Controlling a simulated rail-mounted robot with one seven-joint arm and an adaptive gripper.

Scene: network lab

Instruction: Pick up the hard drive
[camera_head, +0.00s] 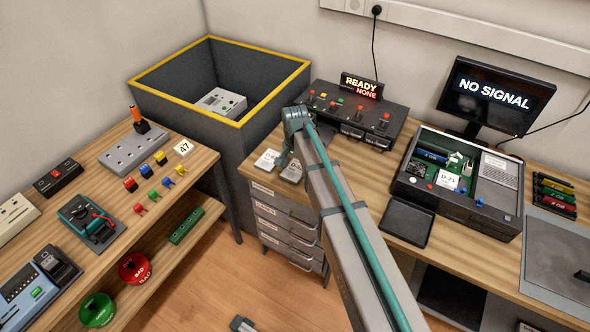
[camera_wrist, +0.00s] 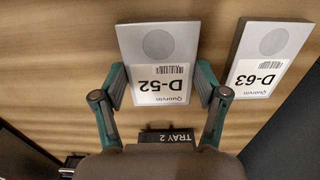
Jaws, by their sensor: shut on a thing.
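A hard drive labelled D-52 (camera_wrist: 160,62) lies between the two fingers of my gripper (camera_wrist: 159,85) in the wrist view. It is a flat silver block with a round mark and a white label, seen upside down. The fingers are shut on its two long sides. In the head view my gripper (camera_head: 284,157) is at the left desk edge, and my arm hides part of it. The held drive (camera_head: 292,172) shows there beside a second drive, D-63 (camera_head: 267,159). D-63 also stands apart at the right in the wrist view (camera_wrist: 266,58). Whether D-52 is lifted I cannot tell.
A grey bin with a yellow rim (camera_head: 238,122) stands left of the drives. A switch panel (camera_head: 352,112) is behind. An open computer case (camera_head: 458,180) and an empty black tray (camera_head: 407,222) lie right.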

